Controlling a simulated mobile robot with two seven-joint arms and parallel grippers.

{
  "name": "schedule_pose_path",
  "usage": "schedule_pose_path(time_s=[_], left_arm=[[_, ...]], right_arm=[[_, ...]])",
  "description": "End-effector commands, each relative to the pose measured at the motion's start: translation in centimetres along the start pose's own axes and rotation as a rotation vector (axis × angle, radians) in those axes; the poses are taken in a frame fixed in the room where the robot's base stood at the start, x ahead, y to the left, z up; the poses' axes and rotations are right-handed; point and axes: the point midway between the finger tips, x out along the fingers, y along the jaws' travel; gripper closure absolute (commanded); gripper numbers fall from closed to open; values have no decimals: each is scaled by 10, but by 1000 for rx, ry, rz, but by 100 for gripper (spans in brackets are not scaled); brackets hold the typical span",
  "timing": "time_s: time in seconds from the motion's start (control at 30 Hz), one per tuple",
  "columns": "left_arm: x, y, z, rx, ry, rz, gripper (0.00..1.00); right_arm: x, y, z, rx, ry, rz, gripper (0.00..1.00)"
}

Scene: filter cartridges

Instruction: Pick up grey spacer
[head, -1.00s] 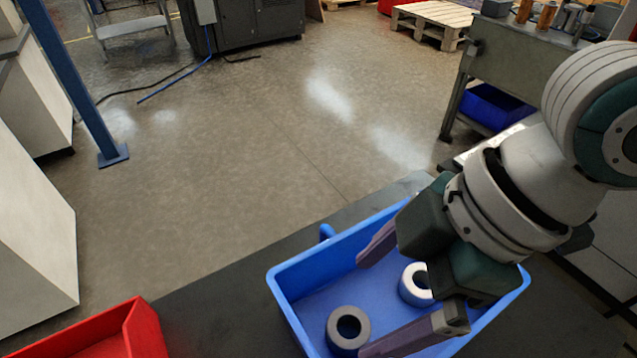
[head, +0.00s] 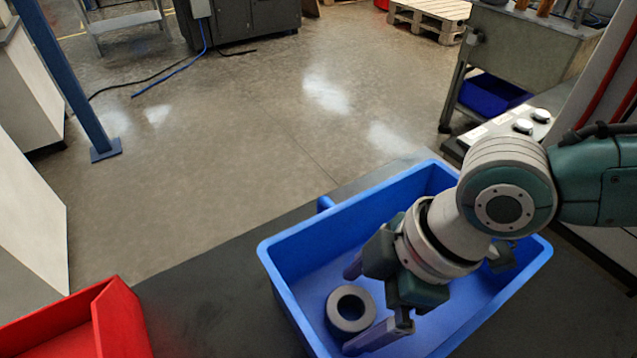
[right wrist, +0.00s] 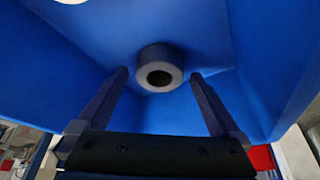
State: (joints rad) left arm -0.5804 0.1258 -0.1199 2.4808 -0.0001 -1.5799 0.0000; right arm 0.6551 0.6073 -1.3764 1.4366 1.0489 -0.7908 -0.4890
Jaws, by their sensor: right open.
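The grey spacer (head: 349,327) is a dark grey ring with a round hole, lying on the floor of the blue bin. My right gripper (head: 354,309) is open inside the bin, its two purple fingers to either side of the spacer. In the right wrist view the grey spacer (right wrist: 160,68) shows just beyond the open fingertips, between their lines, with no visible contact. My left gripper is not in view.
The blue bin (head: 290,238) has raised walls around my right gripper. A white piece (right wrist: 70,1) shows at the top left edge of the right wrist view; the arm hides it in the head view. A red bin (head: 118,318) stands at the left on the dark surface (head: 215,300).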

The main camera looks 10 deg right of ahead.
Motion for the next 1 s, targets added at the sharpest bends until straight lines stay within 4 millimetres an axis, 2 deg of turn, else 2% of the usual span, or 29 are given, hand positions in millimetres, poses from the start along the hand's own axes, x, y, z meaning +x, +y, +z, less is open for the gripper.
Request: schedule_pose_path(time_s=[0.27, 1.0], left_arm=[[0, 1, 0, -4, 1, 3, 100], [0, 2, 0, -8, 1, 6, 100]], right_arm=[[2, 0, 0, 0, 0, 1, 2], [2, 0, 0, 0, 1, 1, 84]])
